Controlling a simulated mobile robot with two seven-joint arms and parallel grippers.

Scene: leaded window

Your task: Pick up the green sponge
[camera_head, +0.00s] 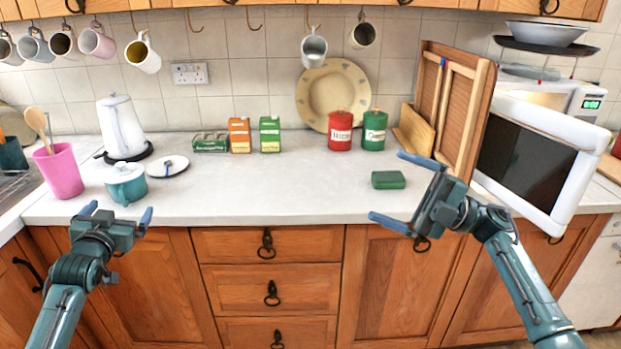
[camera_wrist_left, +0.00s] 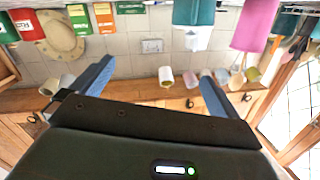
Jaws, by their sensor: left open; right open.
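The green sponge (camera_head: 388,180) is a small dark green block lying flat on the counter, right of the middle in the head view. My right gripper (camera_head: 394,187) is open, its blue fingers spread at the sponge's right, one toward the back and one toward the front edge. I cannot tell how high it is above the counter. The sponge looks free of both fingers. My left gripper (camera_head: 118,213) is open and empty at the counter's front left edge, far from the sponge. It also shows in the left wrist view (camera_wrist_left: 152,75). The sponge is not seen there.
Red (camera_head: 340,131) and green (camera_head: 374,130) canisters stand behind the sponge. A wooden board or rack (camera_head: 455,105) and a microwave (camera_head: 530,150) stand at the right. A teal pot (camera_head: 126,186) and pink cup (camera_head: 59,171) are near my left gripper. The counter's middle (camera_head: 270,188) is clear.

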